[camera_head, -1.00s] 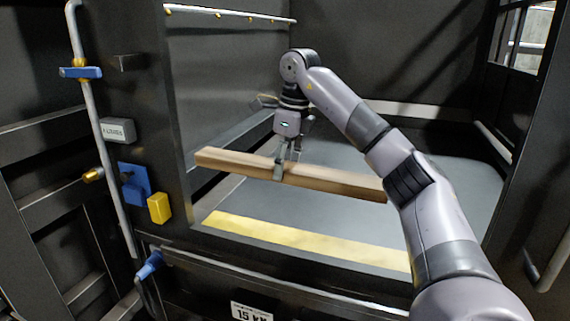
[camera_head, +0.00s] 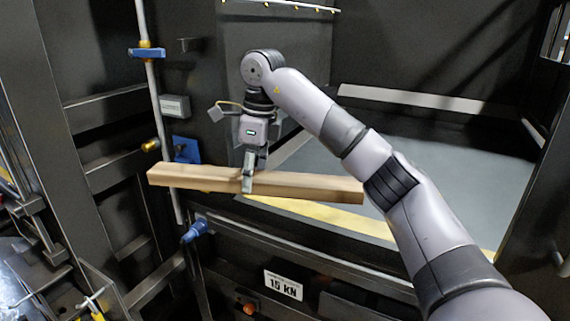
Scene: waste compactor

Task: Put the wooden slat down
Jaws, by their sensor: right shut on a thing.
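The wooden slat (camera_head: 310,187) is a long, light brown bar, held roughly level across the middle of the head view. My right gripper (camera_head: 248,183) comes down on it from above and is shut on it a little left of the part that shows at its middle. The slat's right end reaches close to my right forearm. Its left end shows in front of the dark frame beside the compactor opening. The slat appears held up in the air. My left gripper is not in view.
The compactor's grey floor (camera_head: 440,165) lies behind the slat, with a yellow strip (camera_head: 345,223) along its front edge. A vertical pipe with a blue clamp (camera_head: 147,52) stands left of the opening. A blue handle (camera_head: 195,231) and a "15 kN" plate (camera_head: 283,284) are below.

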